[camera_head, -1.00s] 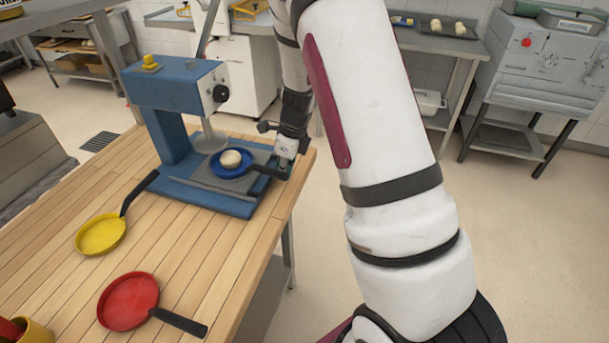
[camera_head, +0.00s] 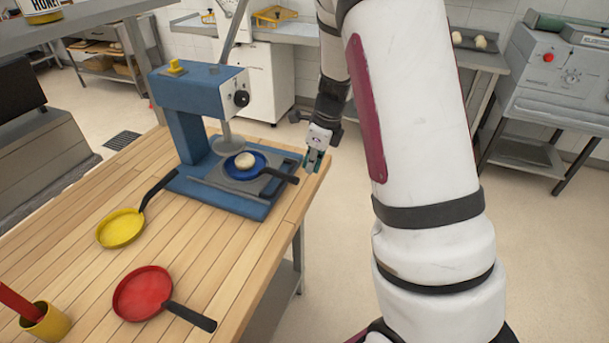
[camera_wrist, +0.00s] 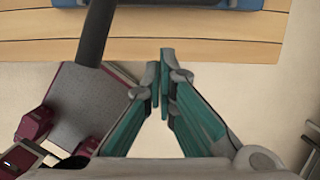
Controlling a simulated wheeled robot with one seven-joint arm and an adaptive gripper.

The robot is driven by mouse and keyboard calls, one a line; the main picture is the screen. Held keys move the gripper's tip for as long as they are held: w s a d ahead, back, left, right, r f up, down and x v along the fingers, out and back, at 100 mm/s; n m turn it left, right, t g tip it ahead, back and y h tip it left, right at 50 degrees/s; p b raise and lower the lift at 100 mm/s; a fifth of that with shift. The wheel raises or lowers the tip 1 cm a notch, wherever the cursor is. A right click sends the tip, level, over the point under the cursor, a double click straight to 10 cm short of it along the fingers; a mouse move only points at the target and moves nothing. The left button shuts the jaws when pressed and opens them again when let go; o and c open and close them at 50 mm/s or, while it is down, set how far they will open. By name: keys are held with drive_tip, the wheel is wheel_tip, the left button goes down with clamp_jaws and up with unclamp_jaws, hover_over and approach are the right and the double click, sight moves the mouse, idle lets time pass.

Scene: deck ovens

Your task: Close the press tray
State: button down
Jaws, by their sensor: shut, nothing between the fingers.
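The blue press (camera_head: 188,132) stands on the wooden table, with its round press head (camera_head: 228,145) raised. Its grey press tray (camera_head: 222,176) sits over the blue base, out to the right of the press head. A blue pan (camera_head: 238,173) with a pale dough ball (camera_head: 245,160) is on the tray, its black handle (camera_head: 281,175) pointing right. My gripper (camera_head: 312,163) is shut and empty, just beyond the handle's end, by the table edge. In the wrist view my gripper (camera_wrist: 164,85) has its fingertips together, beside the black handle (camera_wrist: 95,30); contact is not visible.
A yellow pan (camera_head: 121,230) and a red pan (camera_head: 142,295) lie on the table (camera_head: 200,255), with a yellow cup (camera_head: 46,322) at the near left corner. The floor right of the table is clear up to a grey machine (camera_head: 560,85).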

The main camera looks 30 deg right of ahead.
drive_tip(key=v, duration=0.4)
drive_tip(key=shift+r, duration=0.25)
drive_tip(key=c, duration=2.3)
unclamp_jaws()
drive_tip(key=shift+s+d+r, duration=0.1)
drive_tip(key=shift+s+r, duration=0.05)
drive_tip(key=shift+r, duration=0.15)
drive_tip(key=o, duration=0.5)
drive_tip(key=shift+r, duration=0.2)
drive_tip(key=shift+c, duration=0.2)
drive_tip(key=shift+o, duration=0.8)
drive_tip(key=shift+r+n, duration=0.1)
drive_tip(key=shift+n, duration=0.5)
drive_tip(key=w+a+r+n+b, duration=0.15)
drive_tip(key=w+a+n, duration=0.3)
drive_tip(key=n, duration=1.25)
drive_tip(key=x, duration=0.8)
drive_tip(key=d+x, duration=0.1)
drive_tip(key=x, duration=0.3)
drive_tip(key=shift+w+f+p, duration=0.2)
drive_tip(key=shift+w+p, duration=0.05)
drive_tip(key=shift+p, duration=0.1)
drive_tip(key=shift+c, duration=0.2)
clamp_jaws()
